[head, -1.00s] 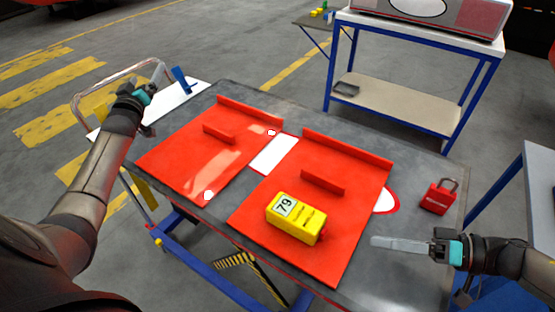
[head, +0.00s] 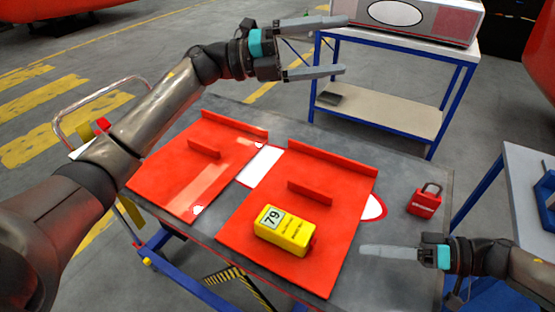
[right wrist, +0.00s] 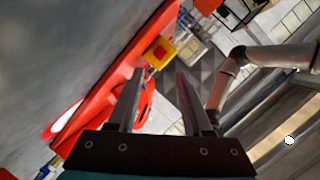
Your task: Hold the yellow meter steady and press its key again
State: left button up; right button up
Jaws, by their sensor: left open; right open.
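The yellow meter (head: 284,232) lies on the right red panel (head: 330,265) near its front edge. Its display faces up and reads 79, and a red part shows at its right end. My left gripper (head: 345,45) is open and empty, high up and well beyond the meter, near the back cart. My right gripper (head: 362,252) appears edge-on to the right of the meter, clear of it. In the right wrist view its open fingers (right wrist: 161,74) have nothing between them, and a yellow block (right wrist: 160,53), seemingly the meter, shows just beyond the tips.
A left red panel (head: 180,185) lies beside the right one; both have raised ribs. A red padlock (head: 425,200) stands at the right on the grey tabletop (head: 400,175). A blue-framed cart (head: 385,100) bearing a large box (head: 425,18) stands behind.

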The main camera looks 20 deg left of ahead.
pick_arm(q)
jog(key=s+d+f+m+g+y, duration=0.3)
jog(key=s+d+f+m+g, duration=0.25)
jog(key=m, duration=0.25)
jog(key=m+g+y, duration=0.2)
jog(key=m+y, duration=1)
jog(key=y, duration=0.3)
send_over(278, 220)
notch_tip(278, 220, down, 13)
jog(key=shift+t, duration=0.25)
notch_tip(278, 220, down, 15)
jog(key=shift+r, duration=0.1)
grip_shut()
